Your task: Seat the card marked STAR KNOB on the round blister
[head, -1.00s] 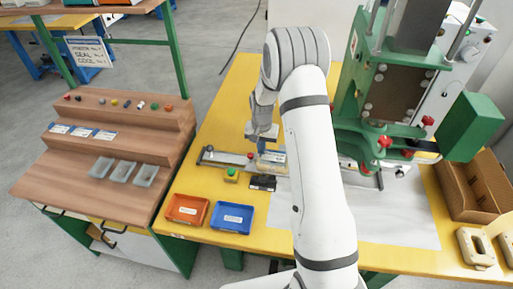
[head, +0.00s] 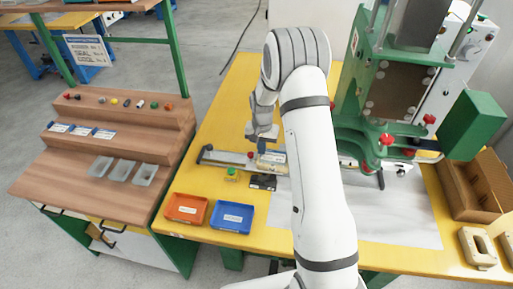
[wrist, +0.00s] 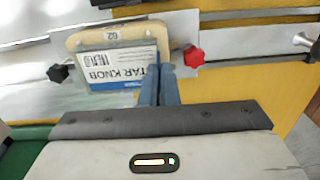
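The STAR KNOB card (wrist: 118,67), white and blue, lies over a beige nest (wrist: 75,39) in the wrist view. Its lettering is partly hidden by my fingers. The nest carries a small "62" label. The card also shows small and pale on the slide in the head view (head: 272,157). The round blister is not visible; the card covers the nest's middle. My gripper (wrist: 159,82) has its two blue fingers close together, overlapping the card's right edge. I cannot tell whether they pinch it. In the head view my gripper (head: 263,139) is just above and left of the card.
A metal slide (head: 225,157) with red knobs (wrist: 193,57) carries the nest. The green press (head: 395,110) stands to the right. A black block (head: 262,182), a green button (head: 231,173), an orange tray (head: 186,208) and a blue tray (head: 231,217) lie in front.

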